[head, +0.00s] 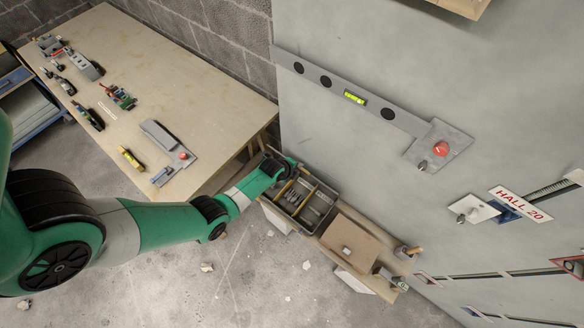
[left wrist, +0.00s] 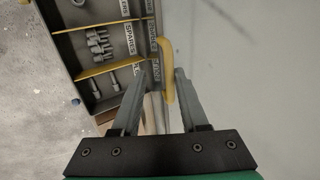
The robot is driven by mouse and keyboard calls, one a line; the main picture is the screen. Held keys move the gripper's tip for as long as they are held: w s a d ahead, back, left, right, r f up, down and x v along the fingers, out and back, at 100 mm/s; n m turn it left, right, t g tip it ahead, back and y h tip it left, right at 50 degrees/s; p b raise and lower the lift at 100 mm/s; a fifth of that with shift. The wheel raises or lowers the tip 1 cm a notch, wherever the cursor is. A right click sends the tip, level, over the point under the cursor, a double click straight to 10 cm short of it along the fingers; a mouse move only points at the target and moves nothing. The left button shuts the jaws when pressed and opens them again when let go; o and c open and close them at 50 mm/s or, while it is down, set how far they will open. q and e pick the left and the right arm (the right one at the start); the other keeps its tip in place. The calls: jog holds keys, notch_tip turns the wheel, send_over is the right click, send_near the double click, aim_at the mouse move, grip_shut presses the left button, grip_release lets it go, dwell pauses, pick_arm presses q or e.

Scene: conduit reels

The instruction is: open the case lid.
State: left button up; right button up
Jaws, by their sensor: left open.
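The case (head: 283,212) is a grey box with yellow dividers and small metal parts in its compartments. It stands on a low shelf against the wall, and its inside is exposed. In the left wrist view the case (left wrist: 69,29) shows labels reading SPARES and several bolts. A yellow handle (left wrist: 168,72) stands along the case's wall side, apparently on the lid's edge; the lid itself is hard to make out. My left gripper (head: 286,166) is at the case's far corner by the wall. In the wrist view its open fingers (left wrist: 162,76) have the handle between or just beyond their tips; contact is unclear.
The grey wall panel (head: 330,130) rises close beside the gripper. A brown box (head: 349,244) sits next to the case on the shelf. A wooden table (head: 160,60) with tools stands at the left. The concrete floor (head: 240,270) in front is mostly clear.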

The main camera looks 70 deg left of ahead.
pick_arm(q)
jog(key=p+v, duration=0.4)
jog(key=v, duration=0.6)
jog(key=shift+s, duration=0.15)
jog(key=shift+r, duration=0.1)
jog(key=c, duration=0.3)
jog(key=shift+r+n, duration=0.1)
jog(key=shift+n, duration=0.8)
jog(key=shift+c, duration=1.4)
jog(key=w+r+n, duration=0.1)
jog(key=n, duration=0.1)
jog(key=w+r+n+t, duration=0.1)
jog(key=a+n, duration=0.1)
jog(key=n, duration=0.1)
jog(key=shift+w+r+n+t+y, duration=0.3)
jog(key=shift+w+r+t, duration=0.1)
grip_shut()
jog(key=f+n+t+b, duration=0.1)
jog(key=n+b, duration=0.2)
jog(key=b, duration=0.1)
jog(key=a+f+n+t+y+b, duration=0.1)
jog(key=n+b, duration=0.3)
jog(key=a+f+n+t+y+b, duration=0.1)
jog(key=n+b, duration=0.2)
jog(key=b, duration=0.2)
jog(key=shift+w+f+n+t, duration=0.15)
jog(key=shift+w+n+t, duration=0.1)
jog(key=shift+n+t, duration=0.05)
